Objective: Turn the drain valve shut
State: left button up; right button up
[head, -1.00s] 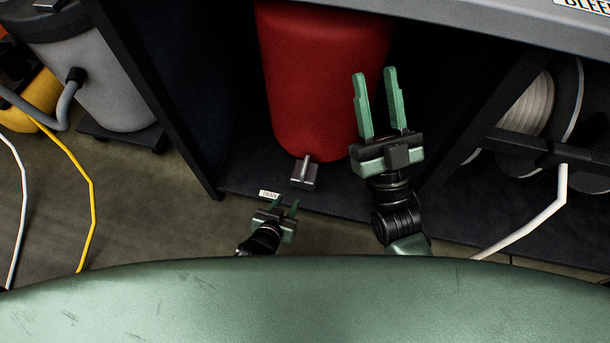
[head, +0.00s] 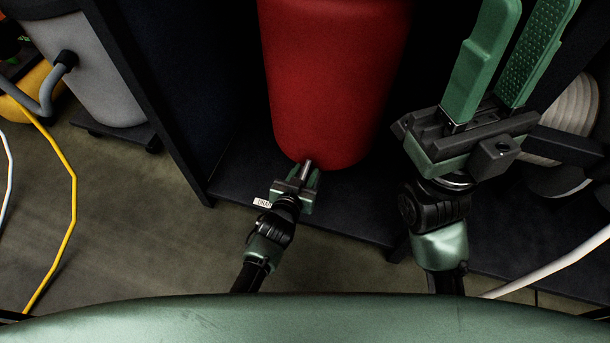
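The drain valve (head: 307,166) sits at the bottom front of a red tank (head: 330,85); its grey stem shows, but the rest is largely hidden behind my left gripper. My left gripper (head: 298,180) is at the valve, with its green fingers apart, one on either side of it. Whether the fingers touch the valve is too small to tell. My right gripper (head: 524,20) is open and empty, raised to the right of the tank and close to the camera.
A dark upright panel (head: 150,100) stands left of the tank.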

pick_arm(q)
jog(key=shift+w+d, duration=0.1)
jog(key=shift+w, duration=0.05)
grip_shut()
